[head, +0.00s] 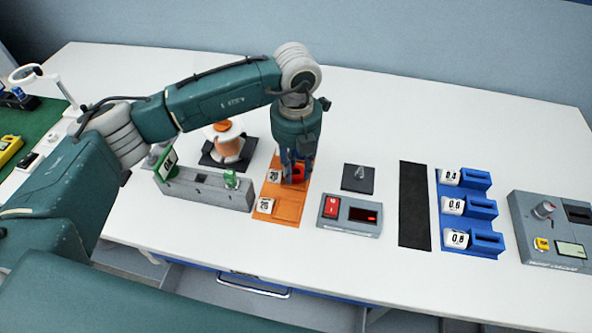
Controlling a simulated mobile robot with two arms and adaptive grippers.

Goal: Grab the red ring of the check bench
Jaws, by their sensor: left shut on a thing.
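My left gripper (297,178) points down over the back right part of an orange tray (289,207) on the white bench. It is shut on a small red piece (298,173), which shows between its dark fingers at the tray. I take this for the red ring, but the fingers hide much of it and its ring shape cannot be made out. Whether it touches the tray is unclear. My right gripper is out of view.
A grey block (205,192) with green parts stands left of the tray, with an orange-and-white spool (227,145) behind it. To the right are a box with a red switch (331,207), a black strip (414,205), blue holders (478,209) and a grey instrument (550,232).

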